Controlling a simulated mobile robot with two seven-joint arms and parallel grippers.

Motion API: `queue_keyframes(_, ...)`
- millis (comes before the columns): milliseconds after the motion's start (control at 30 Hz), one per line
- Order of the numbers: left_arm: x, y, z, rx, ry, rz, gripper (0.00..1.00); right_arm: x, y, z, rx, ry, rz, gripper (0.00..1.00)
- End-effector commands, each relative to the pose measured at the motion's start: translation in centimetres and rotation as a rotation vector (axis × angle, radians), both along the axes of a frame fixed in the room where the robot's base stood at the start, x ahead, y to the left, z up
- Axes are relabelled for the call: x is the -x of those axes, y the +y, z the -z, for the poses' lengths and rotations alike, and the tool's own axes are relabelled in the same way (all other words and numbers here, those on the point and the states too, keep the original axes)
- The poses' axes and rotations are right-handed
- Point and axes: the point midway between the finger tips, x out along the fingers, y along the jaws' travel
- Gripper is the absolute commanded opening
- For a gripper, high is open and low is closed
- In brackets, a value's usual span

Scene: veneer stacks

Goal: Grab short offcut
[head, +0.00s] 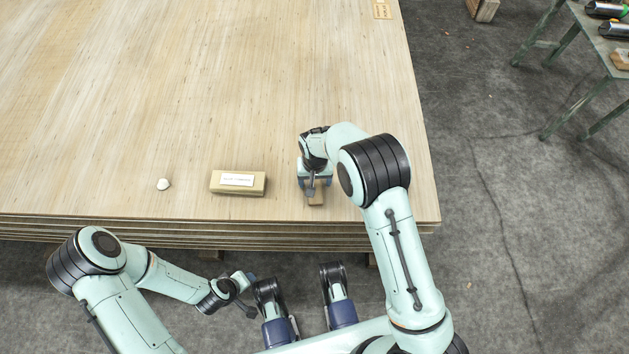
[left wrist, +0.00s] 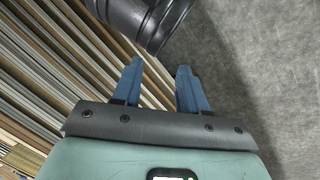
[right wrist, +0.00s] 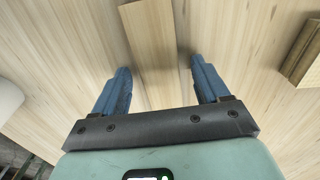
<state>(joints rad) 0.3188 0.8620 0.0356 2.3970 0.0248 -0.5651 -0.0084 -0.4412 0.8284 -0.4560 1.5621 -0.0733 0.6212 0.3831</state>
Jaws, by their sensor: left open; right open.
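The short offcut, a plain pale wood block (head: 317,194), lies on the veneer stack near its front right corner, partly hidden by my right gripper (head: 314,185). In the right wrist view the block (right wrist: 151,45) runs between the two blue fingers of the right gripper (right wrist: 161,70). The fingers are apart, with a gap visible on each side of the block. My left gripper (head: 246,282) is off the front edge of the stack. In the left wrist view the left gripper (left wrist: 160,70) is open with nothing between its fingers.
A longer wood block with a white label (head: 238,182) lies left of the offcut, and a small white lump (head: 163,184) farther left. The stack's top (head: 200,90) is clear behind them. A green table (head: 590,50) stands at the right.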

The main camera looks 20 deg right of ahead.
Motion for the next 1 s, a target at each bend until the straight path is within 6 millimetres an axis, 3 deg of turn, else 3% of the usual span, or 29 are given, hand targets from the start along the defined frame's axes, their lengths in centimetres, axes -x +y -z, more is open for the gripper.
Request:
queue_keyframes(67, 0.0, 0.0, -0.1, 0.0, 0.001, 0.0, 0.43, 0.0, 0.0, -0.1, -0.001, -0.001, 0.0, 0.74)
queue_keyframes(267, 0.1, 0.0, -0.1, 0.001, 0.002, 0.001, 0.43, 0.0, 0.0, -0.1, 0.0, 0.0, -0.001, 0.14)
queue_keyframes(567, 0.1, -0.1, -0.1, 0.002, 0.003, 0.002, 0.43, 0.0, 0.0, -0.2, 0.0, -0.001, -0.001, 0.13)
queue_keyframes(733, 0.5, -0.3, -0.5, 0.007, 0.013, 0.006, 0.43, 0.0, 0.1, -1.3, -0.001, -0.001, -0.001, 0.13)
queue_keyframes(867, 1.3, -0.7, -1.1, 0.017, 0.033, 0.015, 0.43, -0.1, 0.0, -3.4, -0.001, -0.004, -0.001, 0.13)
queue_keyframes(1000, 2.6, -1.3, -2.2, 0.034, 0.066, 0.028, 0.43, -0.1, 0.1, -7.1, -0.002, -0.007, -0.002, 0.13)
